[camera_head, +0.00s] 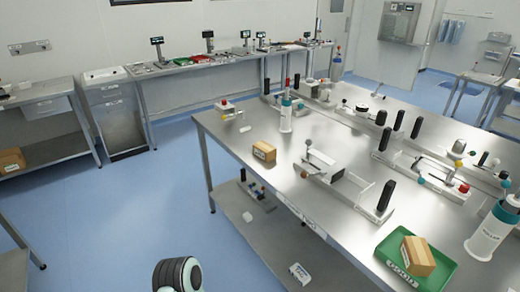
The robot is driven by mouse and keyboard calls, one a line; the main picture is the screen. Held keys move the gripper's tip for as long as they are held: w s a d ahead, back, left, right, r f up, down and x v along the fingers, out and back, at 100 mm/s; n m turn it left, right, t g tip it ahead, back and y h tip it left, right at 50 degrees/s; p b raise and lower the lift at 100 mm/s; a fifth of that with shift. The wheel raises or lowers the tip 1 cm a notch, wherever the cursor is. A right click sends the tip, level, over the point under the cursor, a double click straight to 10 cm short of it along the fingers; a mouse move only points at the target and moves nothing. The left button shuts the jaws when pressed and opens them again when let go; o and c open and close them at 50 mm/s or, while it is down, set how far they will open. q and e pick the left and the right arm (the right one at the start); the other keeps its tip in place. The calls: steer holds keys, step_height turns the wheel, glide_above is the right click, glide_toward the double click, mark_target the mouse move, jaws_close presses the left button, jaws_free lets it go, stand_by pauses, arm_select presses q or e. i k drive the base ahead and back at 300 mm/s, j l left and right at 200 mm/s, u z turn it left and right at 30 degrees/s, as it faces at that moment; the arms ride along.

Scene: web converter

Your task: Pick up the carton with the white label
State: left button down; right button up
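A small brown carton (264,151) sits on the steel table near its left edge, with a small pale mark on its front side. A second brown carton (420,256) sits in a green tray (447,272) at the table's near right, with a pale strip on its left side. I cannot tell for sure which mark is the white label.
The steel table (240,170) holds several fixtures with black handles (386,196). A white bottle (285,114) stands behind the middle carton; another (492,232) stands right of the tray. A lower shelf (255,240) holds small parts. Blue floor (110,225) is open left of the table.

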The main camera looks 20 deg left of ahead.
mark_target(268, 153)
steer(key=i+j, duration=0.15)
steer(key=j, duration=0.2)
steer(key=i+j, duration=0.1)
steer(key=j, duration=0.25)
steer(key=i+j, duration=0.15)
steer(key=j, duration=0.2)
steer(key=i+j, duration=0.15)
steer(key=j, duration=0.2)
steer(key=i+j, duration=0.1)
steer(key=j, duration=0.25)
steer(key=i+j, duration=0.15)
steer(key=j, duration=0.2)
